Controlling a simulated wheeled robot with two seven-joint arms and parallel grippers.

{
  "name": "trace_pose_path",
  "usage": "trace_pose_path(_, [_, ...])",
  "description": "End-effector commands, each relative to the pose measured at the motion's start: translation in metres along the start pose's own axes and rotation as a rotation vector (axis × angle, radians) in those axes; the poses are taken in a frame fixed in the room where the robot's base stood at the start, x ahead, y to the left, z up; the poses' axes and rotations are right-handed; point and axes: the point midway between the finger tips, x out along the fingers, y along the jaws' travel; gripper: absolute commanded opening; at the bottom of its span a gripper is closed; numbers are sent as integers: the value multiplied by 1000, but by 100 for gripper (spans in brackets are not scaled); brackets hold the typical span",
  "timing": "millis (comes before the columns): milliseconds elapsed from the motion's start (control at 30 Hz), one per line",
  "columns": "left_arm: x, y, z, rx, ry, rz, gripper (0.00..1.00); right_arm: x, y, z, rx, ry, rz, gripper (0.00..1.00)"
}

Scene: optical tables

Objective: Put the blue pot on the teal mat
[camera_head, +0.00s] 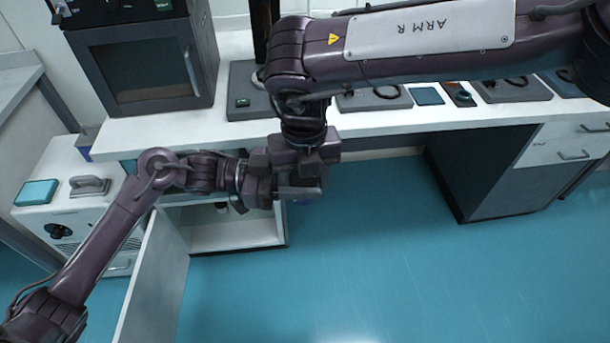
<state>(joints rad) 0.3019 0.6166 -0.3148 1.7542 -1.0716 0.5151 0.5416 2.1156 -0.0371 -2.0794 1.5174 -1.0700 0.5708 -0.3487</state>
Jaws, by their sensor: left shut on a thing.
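My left gripper (308,182) is in front of the open cabinet under the bench. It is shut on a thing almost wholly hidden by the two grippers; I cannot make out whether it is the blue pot. My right gripper (303,160) hangs down from above and overlaps the left one in the picture. Its fingers are hidden, so I cannot tell whether it is open. I see no blue pot clearly anywhere. A flat teal square (427,96), which looks like the teal mat, lies on the white bench, right of the grippers, with nothing on it.
A thicker teal pad (37,193) lies on a white cabinet at left, beside a grey handled object (89,186). A dark oven-like box (142,66) stands on the bench (385,128). The open cabinet door (157,275) juts out near my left arm.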

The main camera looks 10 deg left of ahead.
Motion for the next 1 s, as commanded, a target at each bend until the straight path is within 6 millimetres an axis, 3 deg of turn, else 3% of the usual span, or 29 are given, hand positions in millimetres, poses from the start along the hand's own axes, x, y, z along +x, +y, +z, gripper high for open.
trace_pose_path(33, [0, 0, 0, 0, -1, 0, 24, 0, -1, 0, 2, 0, -3, 43])
trace_pose_path(167, [-1, 0, 0, 0, -1, 0, 24, 0, -2, 0, 4, 0, -5, 26])
trace_pose_path(200, [-1, 0, 0, 0, -1, -1, 50, 0, -2, 0, 5, 0, -5, 24])
trace_pose_path(400, [-1, 0, 0, 0, -1, 0, 73, 0, -2, 0, 4, 0, -4, 24])
trace_pose_path(767, [-9, 0, 1, -1, -4, -2, 73, 0, -1, 0, 2, 0, -3, 24])
trace_pose_path(1000, [-55, -1, 2, -2, -7, -4, 73, 0, -1, 0, 2, 0, -2, 24])
